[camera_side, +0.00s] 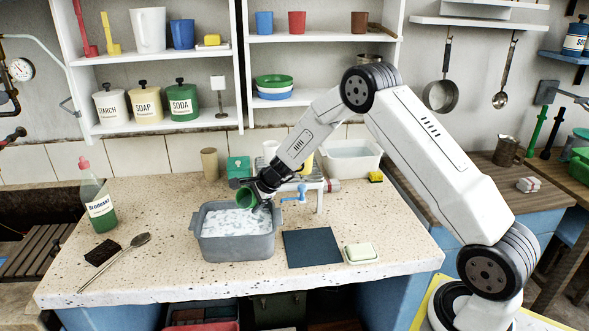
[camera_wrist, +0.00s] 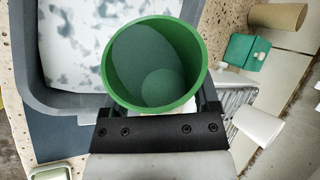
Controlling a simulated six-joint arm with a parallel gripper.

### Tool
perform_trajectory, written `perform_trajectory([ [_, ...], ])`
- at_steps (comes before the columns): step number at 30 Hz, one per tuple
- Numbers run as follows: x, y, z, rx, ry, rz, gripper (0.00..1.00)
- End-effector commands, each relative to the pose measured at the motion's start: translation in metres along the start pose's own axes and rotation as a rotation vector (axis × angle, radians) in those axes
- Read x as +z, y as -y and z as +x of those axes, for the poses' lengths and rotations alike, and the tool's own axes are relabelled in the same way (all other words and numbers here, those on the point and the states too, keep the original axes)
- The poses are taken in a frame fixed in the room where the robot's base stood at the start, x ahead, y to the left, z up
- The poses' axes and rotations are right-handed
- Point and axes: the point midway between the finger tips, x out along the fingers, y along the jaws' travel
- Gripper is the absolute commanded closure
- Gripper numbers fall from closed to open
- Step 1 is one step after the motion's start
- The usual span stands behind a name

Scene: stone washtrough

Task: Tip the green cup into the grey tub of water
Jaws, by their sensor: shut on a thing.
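The green cup (camera_side: 245,197) is held in my gripper (camera_side: 258,190) above the back part of the grey tub. In the side view the cup is tilted, its mouth towards the left. The wrist view looks into the cup (camera_wrist: 155,65), which appears empty inside, though I cannot be sure. The gripper (camera_wrist: 155,112) is shut on the cup, with a finger on each side. The grey tub (camera_side: 238,247) stands on the speckled counter and holds water with pale foam (camera_side: 236,223). In the wrist view the tub's rim (camera_wrist: 60,100) lies left of the cup.
A dark blue mat (camera_side: 311,248) and a soap dish (camera_side: 361,252) lie right of the tub. A detergent bottle (camera_side: 97,205), a spoon (camera_side: 115,262) and a dark sponge (camera_side: 103,252) lie left. A rack (camera_side: 313,185) with a blue crank stands close behind the gripper.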

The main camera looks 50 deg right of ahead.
Motion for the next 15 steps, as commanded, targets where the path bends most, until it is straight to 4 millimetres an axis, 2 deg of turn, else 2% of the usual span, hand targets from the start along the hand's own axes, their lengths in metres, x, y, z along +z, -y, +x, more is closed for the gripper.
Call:
perform_trajectory([
  [15, 0.0013, -0.0006, 0.0004, -0.022, -0.064, -0.051, 1.00],
])
